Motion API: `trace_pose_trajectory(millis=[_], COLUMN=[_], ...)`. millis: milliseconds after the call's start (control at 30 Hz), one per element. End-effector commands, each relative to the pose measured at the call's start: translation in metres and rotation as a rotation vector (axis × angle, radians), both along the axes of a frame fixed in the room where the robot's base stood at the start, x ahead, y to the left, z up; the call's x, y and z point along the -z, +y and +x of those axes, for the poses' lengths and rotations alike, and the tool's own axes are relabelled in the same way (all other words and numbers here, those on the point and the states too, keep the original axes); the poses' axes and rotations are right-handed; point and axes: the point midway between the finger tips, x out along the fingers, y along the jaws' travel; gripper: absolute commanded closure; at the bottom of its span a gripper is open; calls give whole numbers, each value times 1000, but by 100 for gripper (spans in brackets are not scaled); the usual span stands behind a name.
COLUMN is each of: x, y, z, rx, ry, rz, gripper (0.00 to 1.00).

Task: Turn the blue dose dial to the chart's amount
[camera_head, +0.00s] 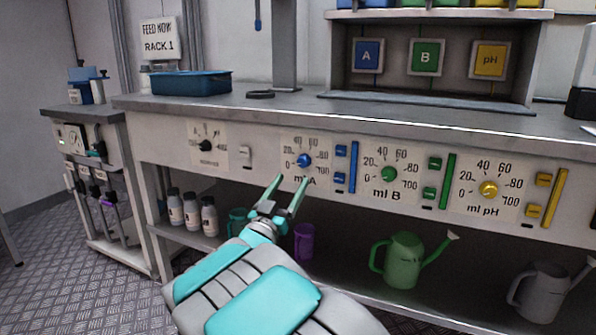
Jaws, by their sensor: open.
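The blue dose dial (304,160) sits on the bench's front panel, on a white scale plate marked 0 to 100 and labelled ml A. Its exact setting is too small to read. My gripper (289,183) is open and empty, just below and left of the blue dial, with its two fingers pointing up toward the panel. It appears apart from the dial. A sign (160,39) on the back wall reads FEED NOW RACK 1. No chart with amounts can be made out.
A green dial (389,174) and a yellow dial (488,189) are to the right, with coloured buttons and bars beside them. A black dial (205,146) is to the left. Bottles (192,211), a purple cup (304,242) and a green watering can (404,260) stand on the lower shelf.

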Motion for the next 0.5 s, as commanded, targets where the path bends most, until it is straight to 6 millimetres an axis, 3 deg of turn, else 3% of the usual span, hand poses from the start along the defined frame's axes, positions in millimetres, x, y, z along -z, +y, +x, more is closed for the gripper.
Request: trace_pose_trajectory(millis=[300, 500], x=[-17, -22], y=[-15, -19], z=[39, 50], rx=[1, -1], ry=[-1, 0], rz=[2, -1], gripper=[31, 31])
